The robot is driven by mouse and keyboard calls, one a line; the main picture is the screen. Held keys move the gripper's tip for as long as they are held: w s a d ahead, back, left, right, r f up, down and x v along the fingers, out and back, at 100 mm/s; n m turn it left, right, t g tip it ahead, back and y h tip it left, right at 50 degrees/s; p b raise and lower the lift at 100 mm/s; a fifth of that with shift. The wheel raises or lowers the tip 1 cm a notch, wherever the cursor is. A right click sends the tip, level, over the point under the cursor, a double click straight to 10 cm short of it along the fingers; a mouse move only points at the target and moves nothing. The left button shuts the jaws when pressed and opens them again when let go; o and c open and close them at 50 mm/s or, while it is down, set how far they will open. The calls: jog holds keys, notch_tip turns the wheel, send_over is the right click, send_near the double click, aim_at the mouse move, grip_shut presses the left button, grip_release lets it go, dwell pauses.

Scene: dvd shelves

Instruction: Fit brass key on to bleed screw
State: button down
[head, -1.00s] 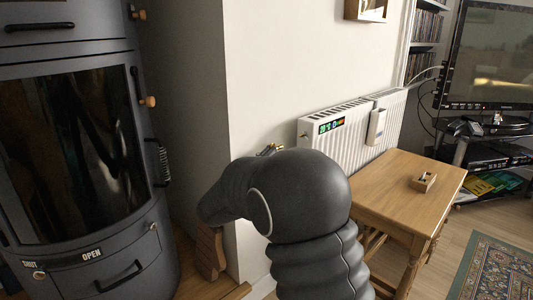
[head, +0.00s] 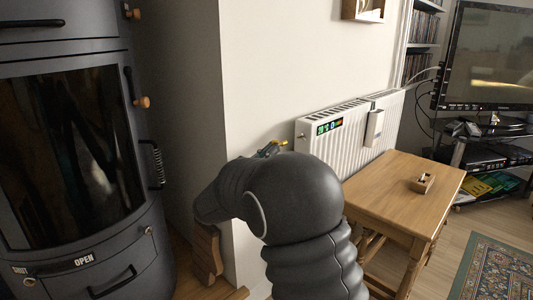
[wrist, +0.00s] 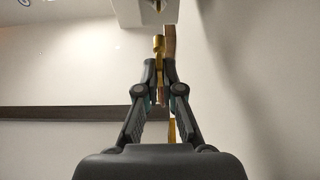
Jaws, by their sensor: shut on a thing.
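My gripper (head: 268,150) shows mostly behind my dark arm in the head view. In the wrist view my gripper (wrist: 160,82) is shut on the brass key (wrist: 158,46), whose round end points up and away from the fingers. The key's yellow tip (head: 283,143) also shows in the head view, left of the white radiator (head: 318,142). A small brass fitting (wrist: 157,6), which looks like the bleed screw, shows at the top edge of the wrist view against a white part. The key's end is below it, with a visible gap.
A dark stove (head: 75,150) is at the left. A pale wall corner (head: 228,130) stands close to my gripper.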

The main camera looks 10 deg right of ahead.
aim_at(285, 143)
jog(key=shift+w+d, duration=0.55)
jog(key=shift+d, duration=0.25)
jog(key=shift+w+d, duration=0.55)
jog(key=shift+d, duration=0.25)
jog(key=shift+w+d, duration=0.65)
jog(key=shift+d, duration=0.25)
dwell(1.4)
jog(key=c, duration=1.2)
grip_release()
jog(key=shift+c, duration=0.2)
jog(key=v, duration=1.2)
